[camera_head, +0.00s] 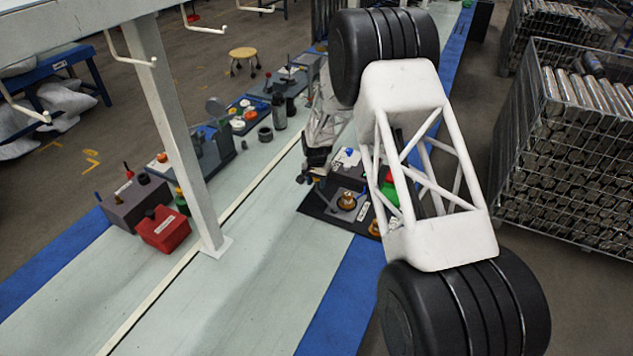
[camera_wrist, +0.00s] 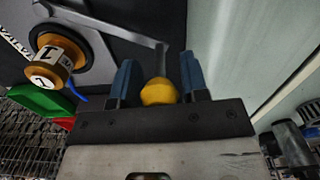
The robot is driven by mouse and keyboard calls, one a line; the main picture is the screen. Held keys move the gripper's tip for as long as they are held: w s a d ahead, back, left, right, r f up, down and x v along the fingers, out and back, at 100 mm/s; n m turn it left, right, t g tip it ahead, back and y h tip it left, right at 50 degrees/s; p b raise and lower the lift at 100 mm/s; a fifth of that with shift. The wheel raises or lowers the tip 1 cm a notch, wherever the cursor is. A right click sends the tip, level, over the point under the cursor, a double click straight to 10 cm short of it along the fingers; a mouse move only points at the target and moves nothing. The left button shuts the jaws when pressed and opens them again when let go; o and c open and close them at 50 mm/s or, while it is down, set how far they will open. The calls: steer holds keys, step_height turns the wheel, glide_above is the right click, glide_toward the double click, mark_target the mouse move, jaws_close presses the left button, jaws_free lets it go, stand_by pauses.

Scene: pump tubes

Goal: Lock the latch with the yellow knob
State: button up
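The yellow knob (camera_wrist: 158,92) shows in the wrist view between the two blue fingers of my gripper (camera_wrist: 156,68). The fingers are apart, with a narrow gap visible on each side of the knob. A grey metal bar (camera_wrist: 110,28), seemingly the latch arm, runs from the upper left to an end just above the knob. In the head view my gripper (camera_head: 316,165) is at the left side of a dark station (camera_head: 322,212). The knob cannot be made out there, and my arm hides part of the station.
A brass-coloured valve with number labels (camera_wrist: 60,60) stands left of my gripper. A green block (camera_wrist: 40,100) is below it. In the head view a red box (camera_head: 164,229) and a white post (camera_head: 178,130) stand to the left. The pale bench top in front is clear.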

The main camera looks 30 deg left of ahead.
jaws_close()
steer(key=shift+w, duration=0.1)
steer(key=shift+w+d+m, duration=0.75)
steer(key=shift+w+m, duration=0.2)
steer(key=shift+m, duration=0.35)
steer(key=w+d+m, duration=0.1)
steer(key=d+m, duration=0.1)
steer(key=w+d+m, duration=0.1)
steer(key=d+m, duration=0.1)
steer(key=w+d+m, duration=0.1)
steer(key=d+m, duration=0.1)
steer(key=shift+w+m, duration=0.2)
steer(key=shift+m, duration=0.2)
steer(key=shift+w+d+m, duration=0.15)
steer(key=shift+d+m, duration=1.2)
steer(key=shift+m, duration=0.05)
steer(key=shift+o, duration=1.9)
jaws_free()
